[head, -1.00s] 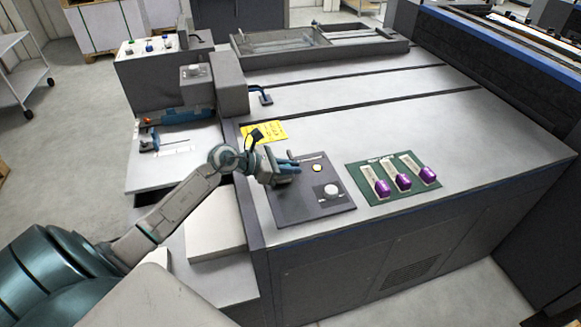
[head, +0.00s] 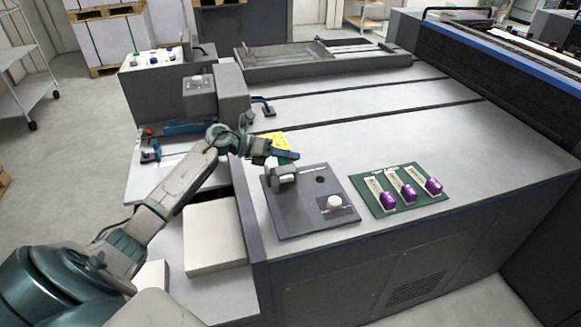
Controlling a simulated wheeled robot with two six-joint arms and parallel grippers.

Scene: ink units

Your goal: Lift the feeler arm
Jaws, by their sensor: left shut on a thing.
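The dark control panel (head: 305,217) lies on the near left of the machine's top. A grey lever-like part (head: 282,178), which looks like the feeler arm, stands at the panel's left side. My left gripper (head: 287,156) comes in from the left just above and behind it, shut on it at its upper end. The gripper partly hides the contact. The panel also has a dark round lamp (head: 320,180) and a white knob (head: 334,202). My right gripper is out of view.
A green plate (head: 398,208) with several purple-ended sliders lies to the right of the panel. A yellow note (head: 277,140) is partly behind my gripper. The machine top (head: 400,125) beyond is mostly clear.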

